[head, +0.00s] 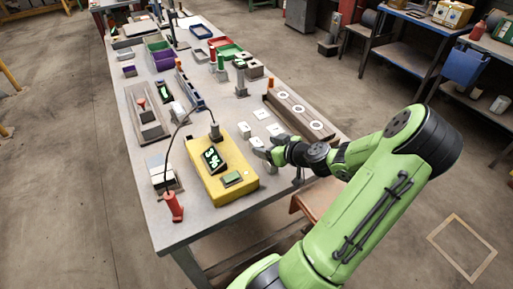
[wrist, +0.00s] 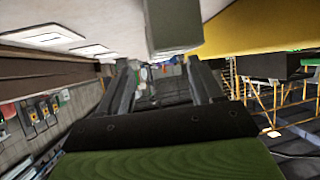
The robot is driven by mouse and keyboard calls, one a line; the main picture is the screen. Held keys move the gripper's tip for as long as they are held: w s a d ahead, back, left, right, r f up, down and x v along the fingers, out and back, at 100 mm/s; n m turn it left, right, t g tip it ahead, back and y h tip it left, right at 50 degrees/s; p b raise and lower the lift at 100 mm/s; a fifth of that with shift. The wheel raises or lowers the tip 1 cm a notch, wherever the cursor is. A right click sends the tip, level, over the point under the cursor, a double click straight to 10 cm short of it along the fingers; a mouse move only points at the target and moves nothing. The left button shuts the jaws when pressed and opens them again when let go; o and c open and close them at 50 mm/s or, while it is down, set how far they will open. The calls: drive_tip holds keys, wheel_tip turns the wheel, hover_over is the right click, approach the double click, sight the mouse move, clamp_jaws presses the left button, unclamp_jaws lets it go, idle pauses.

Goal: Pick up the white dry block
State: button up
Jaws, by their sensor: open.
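A small pale block (head: 245,129) stands on the grey table between the yellow meter and the flat white squares. What looks like the same block (wrist: 172,25) shows in the wrist view at the top middle, with a grey end face, just beyond the fingers. I cannot tell its dryness from its look. My gripper (head: 263,153) is low at the table's right edge, to the right of the meter. In the wrist view my gripper (wrist: 163,76) is open, its two dark fingers apart with nothing between them.
The yellow meter (head: 218,189) shows "3%" on its screen, with a cable to a red-handled probe (head: 173,207). White squares (head: 261,114) lie beside a brown rail (head: 300,112) with round marks. Bins and blocks fill the table's far half.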

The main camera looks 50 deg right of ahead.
sight(258, 143)
drive_tip(key=x, duration=0.4)
drive_tip(key=c, duration=1.2)
drive_tip(key=shift+r, duration=0.1)
wheel_tip(258, 143, up, 10)
drive_tip(key=p, duration=0.2)
drive_tip(key=shift+p, duration=0.3)
